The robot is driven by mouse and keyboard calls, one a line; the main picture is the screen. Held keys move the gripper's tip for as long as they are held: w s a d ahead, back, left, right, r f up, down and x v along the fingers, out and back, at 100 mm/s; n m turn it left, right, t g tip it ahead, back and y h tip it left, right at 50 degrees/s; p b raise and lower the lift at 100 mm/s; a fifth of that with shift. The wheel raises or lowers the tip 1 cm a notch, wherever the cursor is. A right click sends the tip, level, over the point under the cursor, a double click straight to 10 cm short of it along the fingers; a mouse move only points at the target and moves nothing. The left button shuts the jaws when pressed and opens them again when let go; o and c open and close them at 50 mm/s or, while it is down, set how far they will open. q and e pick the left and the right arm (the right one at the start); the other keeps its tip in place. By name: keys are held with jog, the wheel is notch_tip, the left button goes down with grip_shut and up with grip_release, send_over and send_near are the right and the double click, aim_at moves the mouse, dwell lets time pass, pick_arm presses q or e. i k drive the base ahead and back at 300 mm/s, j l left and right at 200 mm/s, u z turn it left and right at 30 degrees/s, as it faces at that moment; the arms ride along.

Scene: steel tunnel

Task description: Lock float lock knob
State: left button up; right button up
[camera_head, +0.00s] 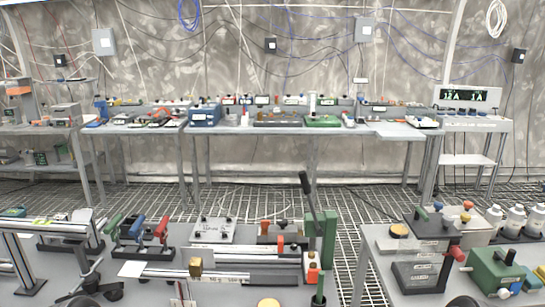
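I cannot tell for sure which part is the float lock knob. On the right table, a dark block device (424,266) carries a red knob (457,253) on its right side. Neither gripper shows clearly. Dark shapes at the bottom edge are too cut off to identify, and nothing is seen touching the knobs.
A black lever (308,195) stands tall beside a green block (329,235). Green, blue and red handles (140,229) stand at the left. A green box (495,272) and white bottles (515,220) crowd the right table. Grating floor (375,203) lies open before the back benches.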

aim_at(447, 220)
jog(key=z, duration=1.25)
